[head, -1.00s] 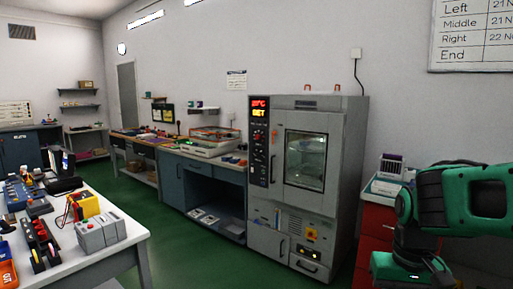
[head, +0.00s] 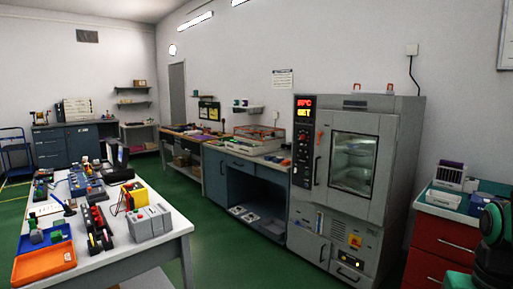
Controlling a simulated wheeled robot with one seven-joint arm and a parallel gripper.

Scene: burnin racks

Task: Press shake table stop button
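No button clearly marked as the shake table's stop can be made out. On the blue bench left of the chamber is a low machine with an orange-red frame (head: 258,132), too small to identify. Only part of my green arm shows at the right edge; my gripper is out of view.
A white table (head: 178,222) with bins, a yellow device and grey blocks fills the lower left. A blue bench (head: 222,180) runs left from the chamber. A red drawer cabinet (head: 440,245) stands at right. Green floor (head: 225,255) is open between the white table and chamber.

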